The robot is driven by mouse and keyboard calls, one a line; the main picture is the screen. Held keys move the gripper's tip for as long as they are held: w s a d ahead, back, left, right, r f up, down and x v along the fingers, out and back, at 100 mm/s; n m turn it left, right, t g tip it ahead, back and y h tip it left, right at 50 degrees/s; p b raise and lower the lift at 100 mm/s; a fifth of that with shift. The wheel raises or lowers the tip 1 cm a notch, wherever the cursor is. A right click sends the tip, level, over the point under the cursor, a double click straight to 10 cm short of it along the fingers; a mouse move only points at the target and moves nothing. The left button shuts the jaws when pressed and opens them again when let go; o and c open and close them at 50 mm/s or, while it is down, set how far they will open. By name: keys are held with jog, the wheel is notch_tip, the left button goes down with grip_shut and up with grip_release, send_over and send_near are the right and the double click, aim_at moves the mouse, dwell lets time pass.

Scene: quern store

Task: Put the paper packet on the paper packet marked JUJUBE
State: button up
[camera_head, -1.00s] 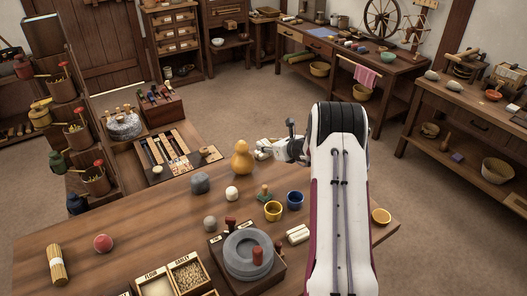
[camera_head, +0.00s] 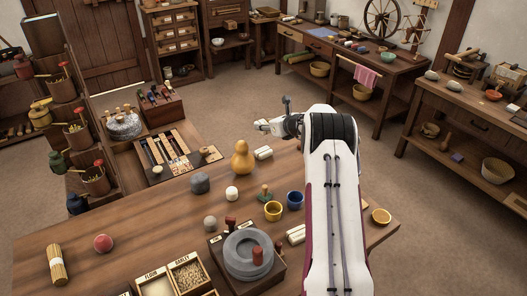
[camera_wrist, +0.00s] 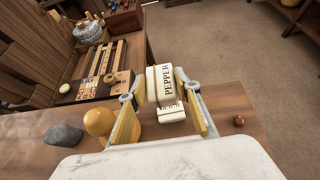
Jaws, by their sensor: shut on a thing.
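A cream paper packet marked PEPPER (camera_wrist: 166,84) is between the two fingers of my gripper (camera_wrist: 160,88) in the wrist view, and the gripper is shut on it. In the head view my gripper (camera_head: 264,126) is raised above the far edge of the table. A second cream packet (camera_head: 263,153) lies on the table beside the gourd. It also shows in the wrist view (camera_wrist: 171,113), just below the held packet, its dark lettering partly hidden and not readable. Another cream packet (camera_head: 297,234) lies near the quern, partly hidden by my arm.
An orange gourd (camera_head: 242,159) stands close left of the second packet. A grey stone (camera_head: 200,183), yellow mug (camera_head: 272,211), blue mug (camera_head: 295,199) and stone quern (camera_head: 248,255) are on the table.

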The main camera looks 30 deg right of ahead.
jog(key=shift+f, duration=0.1)
dwell(0.5)
send_over(266, 153)
jog(key=shift+w+f, duration=0.2)
jog(key=shift+f, duration=2.85)
jog(key=shift+f, duration=0.1)
jog(key=shift+f, duration=1.8)
jog(key=shift+f, duration=0.15)
jog(key=o, duration=1)
jog(key=shift+r, duration=0.2)
jog(key=shift+s+r, duration=0.1)
jog(key=shift+s, duration=0.05)
